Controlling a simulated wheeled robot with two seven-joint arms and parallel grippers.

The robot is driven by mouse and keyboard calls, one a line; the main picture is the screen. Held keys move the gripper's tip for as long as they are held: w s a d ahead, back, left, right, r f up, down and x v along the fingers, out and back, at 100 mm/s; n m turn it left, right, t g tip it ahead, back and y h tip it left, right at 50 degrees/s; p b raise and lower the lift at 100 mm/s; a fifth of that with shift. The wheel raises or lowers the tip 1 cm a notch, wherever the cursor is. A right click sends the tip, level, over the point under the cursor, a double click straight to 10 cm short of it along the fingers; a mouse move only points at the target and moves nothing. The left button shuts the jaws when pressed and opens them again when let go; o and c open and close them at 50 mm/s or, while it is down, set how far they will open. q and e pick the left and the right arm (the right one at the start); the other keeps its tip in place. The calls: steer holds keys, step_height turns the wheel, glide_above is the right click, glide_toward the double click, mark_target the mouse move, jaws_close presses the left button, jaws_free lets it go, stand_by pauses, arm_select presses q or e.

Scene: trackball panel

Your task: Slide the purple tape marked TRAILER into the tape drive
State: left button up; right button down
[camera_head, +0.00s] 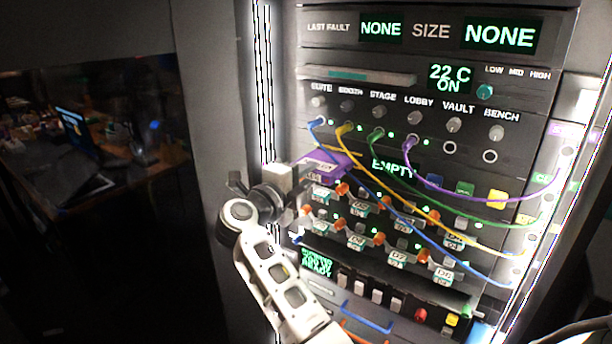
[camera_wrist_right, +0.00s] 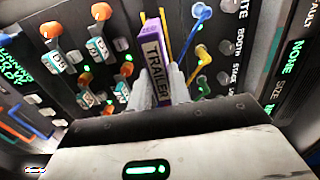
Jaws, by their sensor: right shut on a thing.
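The purple tape (camera_head: 335,163) is at the panel's left side, just left of the green EMPTY display (camera_head: 393,168). In the right wrist view the purple tape (camera_wrist_right: 152,30) points away from me, with the TRAILER label facing the camera. My right gripper (camera_head: 305,180) is shut on the tape's near part; its fingers (camera_wrist_right: 161,85) lie on both sides of it. The tape drive's slot is hidden behind the tape and gripper, so I cannot tell whether the tape's far end is inside. My left gripper is not in view.
Blue (camera_head: 319,121), yellow, green and purple cables hang across the panel close to the tape. Orange-handled switches (camera_head: 357,232) sit below it.

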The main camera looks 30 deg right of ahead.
mark_target(325, 159)
steer(key=shift+w+d, duration=0.1)
steer(key=shift+d, duration=0.05)
stand_by(0.4)
steer(key=shift+x, duration=2)
steer(key=shift+x, duration=0.9)
steer(key=shift+w+d, duration=0.15)
steer(key=shift+d, duration=0.4)
steer(key=c, duration=1.2)
jaws_free()
